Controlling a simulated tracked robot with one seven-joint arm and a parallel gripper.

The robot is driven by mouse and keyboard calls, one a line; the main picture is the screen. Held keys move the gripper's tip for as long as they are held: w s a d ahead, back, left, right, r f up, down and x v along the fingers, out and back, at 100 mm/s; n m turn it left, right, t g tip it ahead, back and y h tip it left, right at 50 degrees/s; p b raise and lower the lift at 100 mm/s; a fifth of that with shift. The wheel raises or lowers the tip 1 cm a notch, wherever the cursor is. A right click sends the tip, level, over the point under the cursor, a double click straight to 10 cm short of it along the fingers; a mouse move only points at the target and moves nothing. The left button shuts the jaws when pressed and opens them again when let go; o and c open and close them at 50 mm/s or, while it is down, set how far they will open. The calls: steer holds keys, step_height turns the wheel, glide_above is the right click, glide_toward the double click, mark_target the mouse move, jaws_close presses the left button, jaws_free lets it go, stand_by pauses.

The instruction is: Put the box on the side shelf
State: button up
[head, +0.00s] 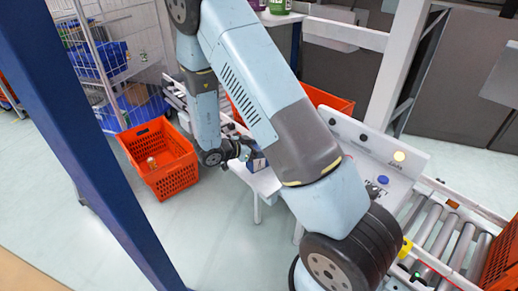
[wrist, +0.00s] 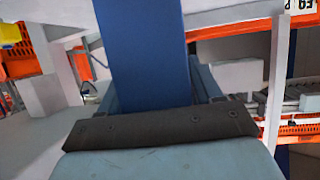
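The box (wrist: 142,45) shows in the wrist view as a plain blue upright block between the two fingers of my gripper (wrist: 160,90), with a finger against each side. Its top runs out of the picture, and its lower end is hidden behind the dark bar of my gripper. In the head view my gripper (head: 250,152) hangs at the end of my arm, beside a white ledge, with a small dark blue part of the box (head: 258,163) showing at it. Most of the box is hidden there. I cannot tell which surface is the side shelf.
An orange tote (head: 160,158) with a small item in it stands on the floor to the left. A wire cart (head: 98,65) holds blue bins. A roller conveyor (head: 440,235) and a button panel (head: 370,160) are on the right. A blue post (head: 90,130) crosses the left foreground.

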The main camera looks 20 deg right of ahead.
steer(key=shift+o, duration=1.3)
steer(key=v, duration=1.2)
steer(key=w+a+r+n+t+y, duration=0.1)
steer(key=w+r+n+t+y, duration=0.1)
steer(key=w+r+y, duration=0.3)
steer(key=w+r+n+t+y, duration=0.1)
steer(key=r+t+y, duration=0.15)
steer(key=r, duration=0.45)
steer(key=w+a+r+n+t+y, duration=0.1)
steer(key=w+r+n+t+y, duration=0.1)
steer(key=w+r+t+y, duration=0.3)
steer(key=s+r+n+g+y, duration=0.25)
steer(key=s+r, duration=0.25)
steer(key=r, duration=0.3)
steer(key=s+d+r+n+g+y, duration=0.1)
steer(key=s+d+r+n, duration=0.15)
steer(key=s, duration=0.35)
steer(key=s+d+r+n+g, duration=0.1)
steer(key=s+r+n, duration=0.2)
steer(key=s, duration=0.3)
steer(key=s+d+n+g+h, duration=0.1)
steer(key=s+d, duration=0.3)
steer(key=s, duration=0.4)
steer(key=s+d+g+h, duration=0.2)
steer(key=s+d, duration=0.3)
steer(key=s, duration=0.4)
steer(key=shift+s+d+f+n, duration=0.2)
steer(key=shift+s+d+n, duration=0.05)
steer(key=shift+d+n, duration=0.15)
